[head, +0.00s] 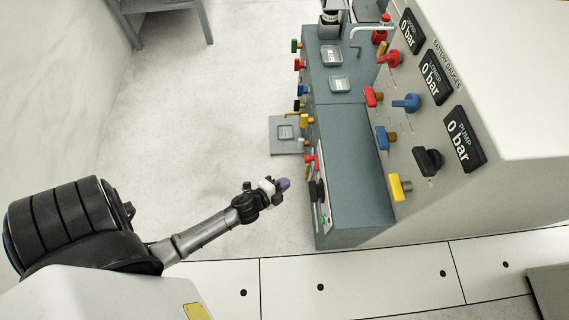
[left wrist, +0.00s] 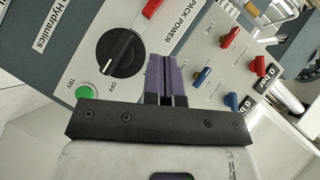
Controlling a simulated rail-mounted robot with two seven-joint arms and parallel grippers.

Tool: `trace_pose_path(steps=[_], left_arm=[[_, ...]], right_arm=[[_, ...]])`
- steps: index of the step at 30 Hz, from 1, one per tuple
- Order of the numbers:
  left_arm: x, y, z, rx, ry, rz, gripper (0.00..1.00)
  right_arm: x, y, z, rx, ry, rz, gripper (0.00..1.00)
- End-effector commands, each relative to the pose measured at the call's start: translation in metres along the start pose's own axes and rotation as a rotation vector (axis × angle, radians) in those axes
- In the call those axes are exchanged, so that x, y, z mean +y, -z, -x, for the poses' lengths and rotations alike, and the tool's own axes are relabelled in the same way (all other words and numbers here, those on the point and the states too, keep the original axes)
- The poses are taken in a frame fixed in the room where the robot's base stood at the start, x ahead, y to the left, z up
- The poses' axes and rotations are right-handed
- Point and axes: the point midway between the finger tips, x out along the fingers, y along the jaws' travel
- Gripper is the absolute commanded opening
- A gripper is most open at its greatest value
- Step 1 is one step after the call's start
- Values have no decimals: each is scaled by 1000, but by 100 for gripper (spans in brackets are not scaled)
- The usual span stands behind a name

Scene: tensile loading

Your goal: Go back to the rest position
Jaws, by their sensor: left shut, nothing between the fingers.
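My left gripper (head: 284,184) is in the middle of the head view, with its arm coming in from the lower left. Its purple fingers are shut and empty, and they also show in the left wrist view (left wrist: 167,78). The fingertips are a little left of the grey hydraulics bench and look apart from it. In the left wrist view they lie in front of the panel, to the right of the black pack power knob (left wrist: 119,50). My right gripper is out of view.
The grey bench (head: 350,170) carries red, blue, yellow and black valve handles. A light panel with several gauges, such as the pump gauge (head: 464,139), rises at the right. A green button (left wrist: 86,93) is near the knob. Pale floor (head: 190,120) left of the bench is clear.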

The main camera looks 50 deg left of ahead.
Motion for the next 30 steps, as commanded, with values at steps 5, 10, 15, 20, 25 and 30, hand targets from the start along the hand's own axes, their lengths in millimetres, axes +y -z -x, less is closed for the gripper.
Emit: trace_pose_path(steps=[5,10,15,20,25,30], left_arm=[[0,0,0,0,0,0,0],[0,0,0,0,0,1,0],[5,-13,0,-81,-26,57,0],[16,-48,10,-337,-102,215,0],[6,-54,32,-601,-176,478,0],[-15,-17,71,-763,-313,729,0]], right_arm=[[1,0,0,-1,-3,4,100],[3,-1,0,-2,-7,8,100],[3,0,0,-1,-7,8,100],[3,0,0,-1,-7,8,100],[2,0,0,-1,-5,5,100],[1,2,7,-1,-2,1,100]])
